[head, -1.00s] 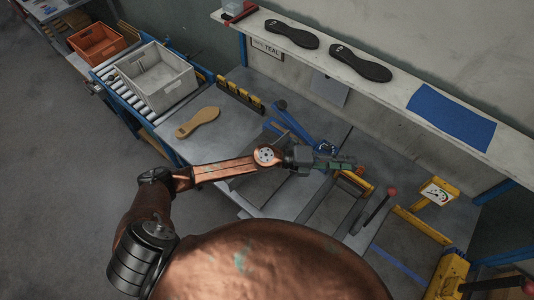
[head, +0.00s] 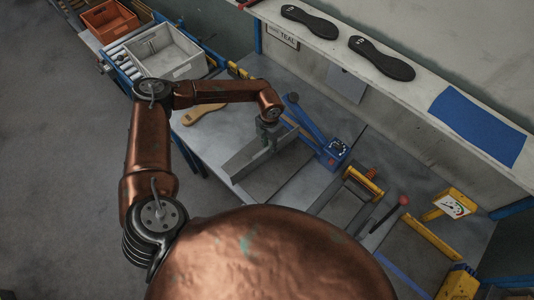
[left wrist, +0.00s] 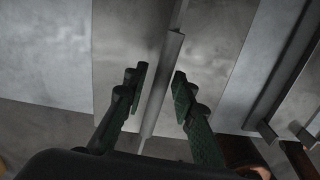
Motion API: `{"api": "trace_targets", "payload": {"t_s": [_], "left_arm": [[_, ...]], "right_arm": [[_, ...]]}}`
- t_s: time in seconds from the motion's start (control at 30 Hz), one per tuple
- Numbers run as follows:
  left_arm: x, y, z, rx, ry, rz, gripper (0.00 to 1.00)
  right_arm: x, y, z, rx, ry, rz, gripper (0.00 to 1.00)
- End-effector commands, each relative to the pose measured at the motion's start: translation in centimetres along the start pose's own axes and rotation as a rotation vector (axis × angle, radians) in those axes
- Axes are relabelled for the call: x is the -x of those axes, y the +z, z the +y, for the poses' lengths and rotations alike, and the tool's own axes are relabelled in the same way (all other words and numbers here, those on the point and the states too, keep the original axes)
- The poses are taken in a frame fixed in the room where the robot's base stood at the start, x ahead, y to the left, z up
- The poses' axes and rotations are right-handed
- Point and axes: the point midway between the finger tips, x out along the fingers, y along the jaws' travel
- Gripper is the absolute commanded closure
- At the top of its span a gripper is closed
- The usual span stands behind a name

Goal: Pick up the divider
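The divider, as I take it, is a thin grey upright plate (head: 243,161) on the metal bench in the head view. In the left wrist view the divider (left wrist: 161,92) shows edge-on as a narrow strip. My left gripper (head: 268,140) is above the divider's far end, pointing down. In the left wrist view my left gripper (left wrist: 159,80) is open, with one finger on each side of the divider and visible gaps. My arm and gripper hide part of the plate. My right gripper is not in view.
A blue lever fixture (head: 318,135) stands close to the right of my left gripper. Yellow-framed fixtures (head: 363,185) and a red-knobbed lever (head: 403,201) are further right. A tan sole (head: 203,115) lies behind my arm. A shelf (head: 420,95) with black soles runs along the wall.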

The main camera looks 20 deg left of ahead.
Motion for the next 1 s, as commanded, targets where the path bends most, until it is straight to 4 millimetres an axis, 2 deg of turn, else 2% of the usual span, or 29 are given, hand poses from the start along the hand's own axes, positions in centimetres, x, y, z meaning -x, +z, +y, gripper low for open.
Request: {"api": "trace_targets", "payload": {"t_s": [0.27,0.4,0.7,1.0], "left_arm": [[-3.2,-1.3,-0.1,0.001,-0.002,0.002,0.75],[-5.0,-1.3,-0.1,0.002,-0.005,-0.001,0.75],[-5.6,-1.3,0.0,0.002,-0.005,-0.003,0.75],[-5.6,-1.3,-0.1,0.003,-0.005,-0.003,0.96]], "right_arm": [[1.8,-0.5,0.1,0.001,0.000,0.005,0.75],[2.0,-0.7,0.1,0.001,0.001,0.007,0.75],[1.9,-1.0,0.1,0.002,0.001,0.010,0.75],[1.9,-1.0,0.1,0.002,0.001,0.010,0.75]]}}
